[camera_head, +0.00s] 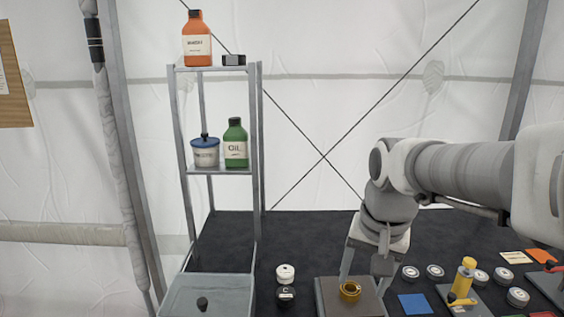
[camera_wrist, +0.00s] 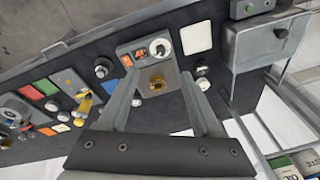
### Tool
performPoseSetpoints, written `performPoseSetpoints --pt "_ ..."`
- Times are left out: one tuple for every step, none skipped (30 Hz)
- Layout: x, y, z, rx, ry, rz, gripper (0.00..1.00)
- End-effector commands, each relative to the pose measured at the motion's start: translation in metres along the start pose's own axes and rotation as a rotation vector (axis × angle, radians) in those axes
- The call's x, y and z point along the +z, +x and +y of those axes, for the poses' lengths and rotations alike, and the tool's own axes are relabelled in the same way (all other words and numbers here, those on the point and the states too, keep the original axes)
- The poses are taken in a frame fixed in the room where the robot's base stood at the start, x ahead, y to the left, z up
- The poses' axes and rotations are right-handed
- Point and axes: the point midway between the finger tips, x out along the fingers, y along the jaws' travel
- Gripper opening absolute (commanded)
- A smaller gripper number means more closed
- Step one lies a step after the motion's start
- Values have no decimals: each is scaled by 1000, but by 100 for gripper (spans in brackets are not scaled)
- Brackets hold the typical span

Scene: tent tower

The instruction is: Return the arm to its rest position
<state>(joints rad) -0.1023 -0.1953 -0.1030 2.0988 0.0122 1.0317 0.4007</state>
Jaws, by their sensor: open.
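My arm reaches in from the right in the head view and bends down at the wrist. My gripper (camera_head: 364,274) points down, its two fingers apart with nothing between them. I cannot tell the exact height of the fingertips above the block.
A grey shelf rack (camera_head: 259,150) stands at left, holding an orange bottle (camera_head: 197,40), a green oil bottle (camera_head: 236,145) and a blue-lidded tub (camera_head: 205,152). A grey bin (camera_head: 185,300) is below. A yellow lever (camera_head: 466,275), coloured pads and several round knobs crowd the right.

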Motion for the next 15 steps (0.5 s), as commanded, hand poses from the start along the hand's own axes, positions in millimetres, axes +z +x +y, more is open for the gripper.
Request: performPoseSetpoints --pt "12 -8 6 -15 -37 30 66" --pt "18 -12 8 -21 -61 45 66" --pt "26 -15 12 -29 -94 67 66" --pt "33 -18 14 -33 -119 84 66" --pt "39 -20 17 -37 -144 99 66" --pt "48 -22 21 -40 -176 122 66" --pt "54 -24 24 -43 -200 139 66" --pt "60 -25 26 -44 -223 156 66" --pt "67 -26 30 -45 -255 178 66" --pt "73 -27 32 -44 -277 193 66" --pt "78 -27 34 -44 -296 208 66" --pt "83 -27 37 -42 -320 226 66" --pt "87 -27 39 -40 -338 237 66" --pt "91 -26 40 -38 -352 247 66" --pt "95 -26 42 -36 -371 261 66"
